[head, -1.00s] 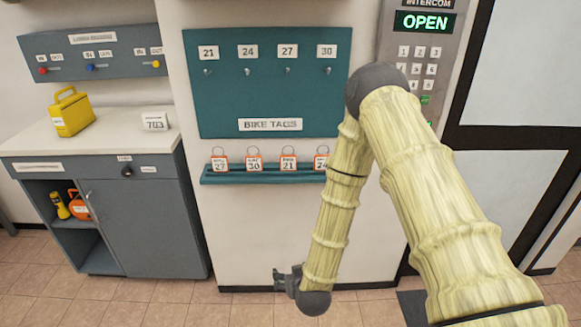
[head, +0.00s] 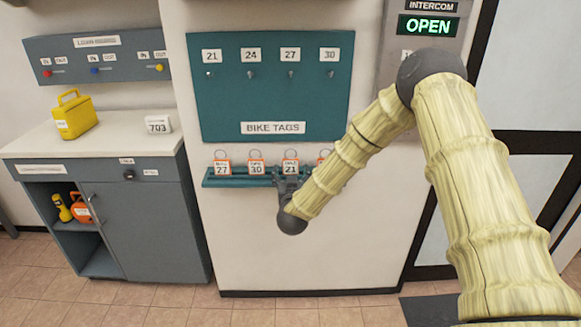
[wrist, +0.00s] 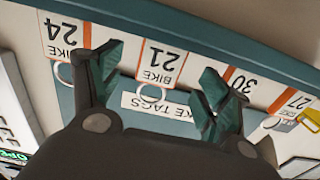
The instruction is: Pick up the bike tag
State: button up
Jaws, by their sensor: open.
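Several white bike tags with orange edges stand in a row on a teal ledge (head: 232,182): tag 27 (head: 222,168), tag 30 (head: 256,167), tag 21 (head: 290,165) and tag 24 (head: 323,157), which my arm partly hides. My gripper (head: 284,181) is at the ledge, just below tag 21. In the wrist view, which is upside down, my gripper (wrist: 160,70) is open and empty. Tag 21 (wrist: 161,62) shows between its fingers, with tag 24 (wrist: 66,38) and tag 30 (wrist: 238,85) on either side. I cannot tell whether a finger touches a tag.
A teal board (head: 270,104) marked "BIKE TAGS" hangs above, with pegs under labels 21, 24, 27 and 30. A grey cabinet (head: 150,225) stands at left, bearing a yellow case (head: 76,116).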

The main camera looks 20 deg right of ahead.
aim_at(291, 167)
jog(key=shift+p+x, duration=0.7)
jog(key=shift+x, duration=2)
jog(key=shift+f, duration=0.1)
jog(key=c, duration=1.1)
